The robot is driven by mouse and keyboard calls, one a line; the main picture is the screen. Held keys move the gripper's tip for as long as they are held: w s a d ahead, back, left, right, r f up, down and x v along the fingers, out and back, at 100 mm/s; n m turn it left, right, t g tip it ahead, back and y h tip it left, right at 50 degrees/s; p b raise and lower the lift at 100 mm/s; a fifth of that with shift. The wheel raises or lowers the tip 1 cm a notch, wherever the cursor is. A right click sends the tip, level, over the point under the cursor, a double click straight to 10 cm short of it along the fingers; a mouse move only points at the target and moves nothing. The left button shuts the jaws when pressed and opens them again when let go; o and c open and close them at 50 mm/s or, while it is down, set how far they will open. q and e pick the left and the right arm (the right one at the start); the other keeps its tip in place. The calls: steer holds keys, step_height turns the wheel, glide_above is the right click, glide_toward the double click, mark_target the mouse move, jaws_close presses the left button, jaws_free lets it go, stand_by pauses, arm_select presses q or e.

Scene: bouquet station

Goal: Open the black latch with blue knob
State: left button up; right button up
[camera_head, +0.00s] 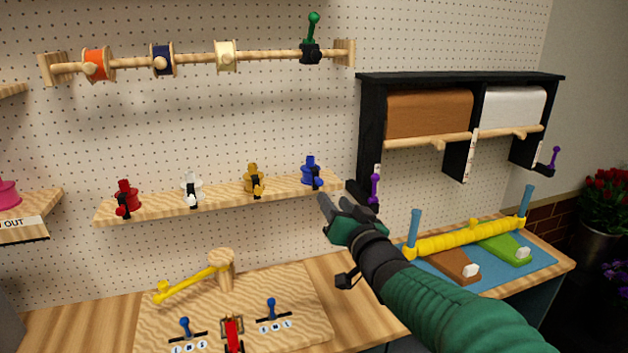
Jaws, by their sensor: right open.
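A blue piece (311,170) with a black part on its front stands at the right end of the small wooden wall shelf. Two levers with blue knobs also stand on the wooden board below: a left lever (185,328) and a right lever (271,308). I cannot tell for sure which of these is the named latch. My right gripper (340,200) is open and empty, just right of and below the blue piece, apart from it. The right arm comes in from the lower right. My left gripper is not in view.
The wooden shelf (220,203) also holds red (126,195), white (191,187) and yellow (254,180) pieces. A black roll holder (461,77) with purple-knobbed levers hangs to the right. A yellow roller (466,237) on a blue mat lies below it. A ribbon rod (200,60) is above.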

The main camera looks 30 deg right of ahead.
mark_target(321, 184)
steer(key=x, duration=0.8)
steer(key=d+p+x, duration=0.1)
steer(key=x, duration=0.3)
steer(key=shift+f, duration=0.4)
steer(key=shift+w+a, duration=0.25)
steer(key=shift+d, duration=0.15)
jaws_close()
